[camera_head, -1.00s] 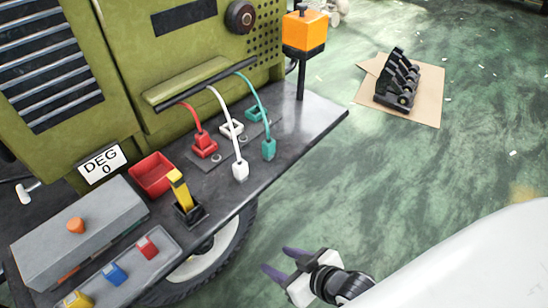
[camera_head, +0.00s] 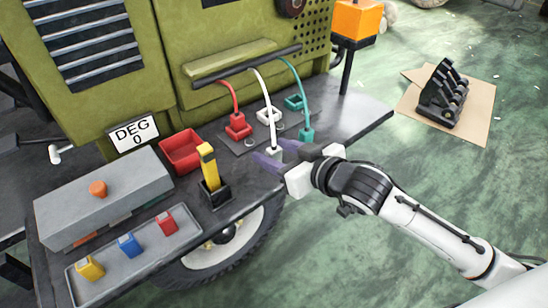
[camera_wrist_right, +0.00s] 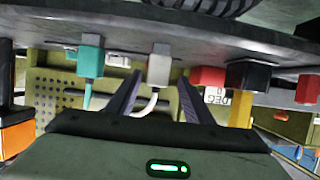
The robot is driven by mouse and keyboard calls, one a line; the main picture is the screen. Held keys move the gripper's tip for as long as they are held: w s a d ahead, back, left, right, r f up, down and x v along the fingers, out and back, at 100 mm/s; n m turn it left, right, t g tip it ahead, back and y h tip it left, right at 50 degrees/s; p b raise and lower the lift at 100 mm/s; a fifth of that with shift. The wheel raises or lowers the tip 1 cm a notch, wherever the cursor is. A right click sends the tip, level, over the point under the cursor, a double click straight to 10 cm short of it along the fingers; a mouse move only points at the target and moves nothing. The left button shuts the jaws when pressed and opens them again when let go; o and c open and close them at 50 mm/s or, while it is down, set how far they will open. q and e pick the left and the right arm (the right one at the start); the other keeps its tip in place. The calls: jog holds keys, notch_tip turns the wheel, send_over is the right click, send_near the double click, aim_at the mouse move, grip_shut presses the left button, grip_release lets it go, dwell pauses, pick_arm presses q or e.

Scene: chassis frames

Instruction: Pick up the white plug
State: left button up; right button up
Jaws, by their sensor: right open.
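The white plug (camera_head: 273,152) is on the end of a white cable, near the front edge of the dark shelf. It also shows in the right wrist view (camera_wrist_right: 159,67), which is upside down. My right gripper (camera_head: 270,150) is open at the shelf edge, its purple fingers pointing at the plug. In the right wrist view the two fingers (camera_wrist_right: 158,76) lie on either side of the plug and its cable, with gaps visible. Whether the plug is fully between the fingertips in depth is hard to tell. My left gripper is not in view.
A teal plug (camera_head: 306,135) stands close right of the white one, and a red plug (camera_head: 238,126) to the left. A white socket (camera_head: 268,116) lies behind. A yellow-handled lever (camera_head: 209,166) and red bin (camera_head: 181,152) are further left. The floor in front is open.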

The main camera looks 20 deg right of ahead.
jog(key=x, duration=0.5)
jog(key=shift+d+f, duration=0.15)
jog(key=shift+d, duration=0.05)
jog(key=shift+c, duration=0.4)
jog(key=c, duration=1.1)
